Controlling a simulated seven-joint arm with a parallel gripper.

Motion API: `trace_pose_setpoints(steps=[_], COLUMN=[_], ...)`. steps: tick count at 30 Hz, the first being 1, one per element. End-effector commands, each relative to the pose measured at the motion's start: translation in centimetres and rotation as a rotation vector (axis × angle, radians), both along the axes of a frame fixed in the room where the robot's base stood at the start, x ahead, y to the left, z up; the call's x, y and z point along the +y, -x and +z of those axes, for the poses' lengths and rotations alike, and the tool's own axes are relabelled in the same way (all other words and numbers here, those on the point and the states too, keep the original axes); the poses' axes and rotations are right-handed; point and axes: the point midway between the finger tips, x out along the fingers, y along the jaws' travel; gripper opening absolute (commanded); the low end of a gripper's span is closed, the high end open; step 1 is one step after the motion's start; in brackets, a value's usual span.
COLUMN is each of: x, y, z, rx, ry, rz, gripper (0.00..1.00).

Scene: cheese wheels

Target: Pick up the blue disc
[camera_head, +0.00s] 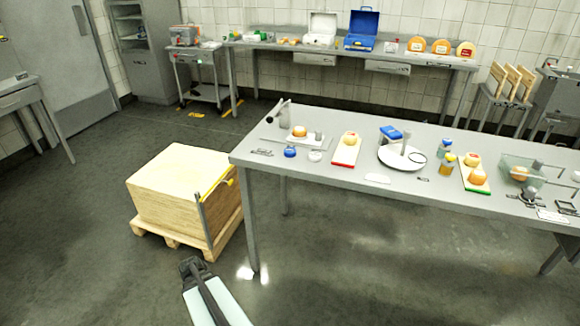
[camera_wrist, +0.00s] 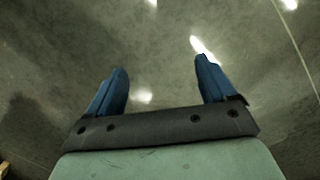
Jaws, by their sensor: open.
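A small round blue thing (camera_head: 290,152), which looks like the blue disc, lies near the front left of the steel table (camera_head: 330,178) in the head view. A small white round piece (camera_head: 315,156) lies just right of it. My gripper (camera_head: 190,265) is low in front of the table, beyond its front left corner and well apart from the blue disc. In the wrist view my gripper (camera_wrist: 160,72) has its two blue fingers wide apart with nothing between them. Only bare floor shows beyond them there.
A wooden block on a pallet (camera_head: 170,190) stands left of the table. Behind the blue disc is a white board (camera_head: 310,143) with cheese. A red-edged board (camera_head: 346,150) and a white round stand (camera_head: 402,158) are further right. The floor in front is clear.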

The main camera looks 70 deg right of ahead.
Motion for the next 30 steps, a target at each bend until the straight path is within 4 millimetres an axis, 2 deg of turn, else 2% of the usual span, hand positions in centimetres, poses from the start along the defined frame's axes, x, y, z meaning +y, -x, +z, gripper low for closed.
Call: trace_pose_setpoints(steps=[1,6,14,23,30], x=[-2.4,-9.3,-20.0,-31.6,-39.8], y=[-0.7,-1.6,-1.3,1.6,5.1], z=[1.1,4.8,11.5,20.9,29.6], rx=[-0.023,-0.086,-0.163,-0.229,-0.265], ry=[0.019,0.081,0.186,0.316,0.423], rz=[-0.032,-0.117,-0.240,-0.371,-0.481], gripper=[0.84,0.84,0.84,0.84,0.84])
